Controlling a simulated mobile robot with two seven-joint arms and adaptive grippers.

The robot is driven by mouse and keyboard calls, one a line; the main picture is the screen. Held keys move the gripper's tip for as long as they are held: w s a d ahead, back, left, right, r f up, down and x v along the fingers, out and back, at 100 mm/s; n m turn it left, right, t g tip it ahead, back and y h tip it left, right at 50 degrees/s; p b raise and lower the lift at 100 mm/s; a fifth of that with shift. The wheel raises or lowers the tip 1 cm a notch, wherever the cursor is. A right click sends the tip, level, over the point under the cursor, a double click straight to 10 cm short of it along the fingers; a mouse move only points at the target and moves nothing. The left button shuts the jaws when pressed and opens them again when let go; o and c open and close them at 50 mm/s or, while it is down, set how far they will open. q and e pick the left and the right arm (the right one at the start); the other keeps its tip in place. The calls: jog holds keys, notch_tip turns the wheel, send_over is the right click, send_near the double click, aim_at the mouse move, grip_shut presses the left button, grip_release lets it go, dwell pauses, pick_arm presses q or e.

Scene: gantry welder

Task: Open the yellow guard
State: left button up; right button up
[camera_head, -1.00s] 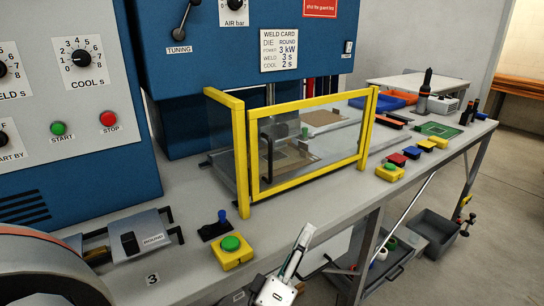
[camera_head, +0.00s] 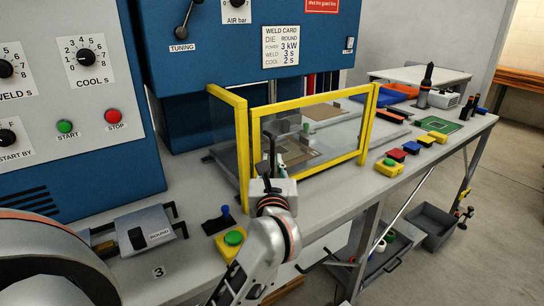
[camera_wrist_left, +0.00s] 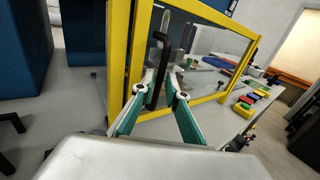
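The yellow guard (camera_head: 311,103) is a yellow frame with a clear pane, standing shut across the front of the welder's work area. A black upright bar handle (camera_wrist_left: 157,70) is on the left part of its door. My left gripper (camera_head: 275,168) is in front of the door's left side. In the left wrist view, its two teal-sided fingers (camera_wrist_left: 161,78) are apart, with the handle showing between them. I cannot tell whether either finger touches it. In the head view, my gripper hides the lower part of the handle. My right gripper is not in view.
A green button on a yellow box (camera_head: 232,238) and a blue-knobbed lever (camera_head: 225,212) sit on the bench close to my left arm. Coloured blocks (camera_head: 411,148) lie along the bench to the right. A grey bin (camera_head: 432,228) is on the floor.

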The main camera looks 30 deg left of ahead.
pick_arm(q)
jog(key=shift+x, duration=1.45)
grip_shut()
